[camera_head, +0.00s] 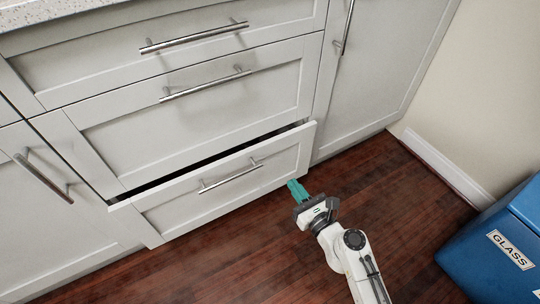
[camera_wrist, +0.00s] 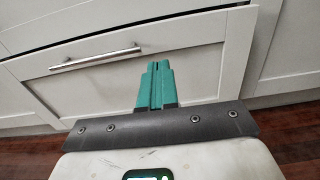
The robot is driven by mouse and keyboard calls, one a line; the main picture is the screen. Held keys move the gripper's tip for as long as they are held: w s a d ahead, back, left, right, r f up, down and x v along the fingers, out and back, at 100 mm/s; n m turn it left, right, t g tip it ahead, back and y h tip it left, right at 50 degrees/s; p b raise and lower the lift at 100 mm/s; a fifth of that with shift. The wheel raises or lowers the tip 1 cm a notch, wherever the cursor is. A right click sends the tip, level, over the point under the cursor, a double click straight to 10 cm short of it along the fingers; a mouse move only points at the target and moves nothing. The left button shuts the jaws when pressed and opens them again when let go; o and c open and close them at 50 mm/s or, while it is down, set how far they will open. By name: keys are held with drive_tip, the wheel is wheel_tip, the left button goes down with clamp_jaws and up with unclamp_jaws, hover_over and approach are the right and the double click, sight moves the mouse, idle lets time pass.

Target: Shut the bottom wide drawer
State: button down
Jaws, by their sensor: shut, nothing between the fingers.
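The bottom wide drawer (camera_head: 225,189) is a white panel with a metal bar handle (camera_head: 230,179). It stands partly open, with a dark gap along its top edge. In the wrist view the drawer front (camera_wrist: 205,62) fills the middle, with its handle (camera_wrist: 95,58) at the left. My gripper (camera_head: 294,186) has teal fingers and is near the drawer's lower right corner; I cannot tell whether it touches. In the wrist view the fingers (camera_wrist: 157,70) are together, with nothing between them, and point at the right part of the drawer front.
Two closed wide drawers with bar handles, a middle one (camera_head: 190,117) and a top one (camera_head: 190,55), are above. A cabinet door (camera_head: 370,80) stands to the right. A blue bin labelled GLASS (camera_head: 490,260) stands at the lower right. Wooden floor (camera_head: 400,190) is clear between.

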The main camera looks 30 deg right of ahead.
sight(267, 149)
drive_tip(key=w+b, duration=0.1)
drive_tip(key=w, duration=1.2)
